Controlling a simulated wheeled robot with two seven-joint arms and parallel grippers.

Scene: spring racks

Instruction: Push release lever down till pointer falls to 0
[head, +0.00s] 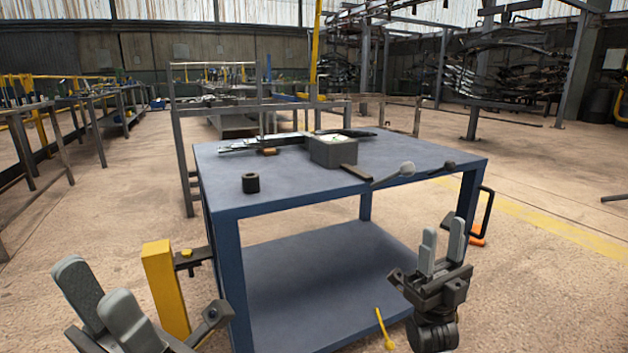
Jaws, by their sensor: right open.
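A grey box (333,153) with a pale dial face (336,138) on top sits on the blue table. The dial is too small to read its pointer. A dark flat bar (356,172) sticks out from the box toward the front edge. My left gripper (94,280) is open and empty, left of the table. My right gripper (443,236) is open and empty, in front of the table's right part, apart from the rod.

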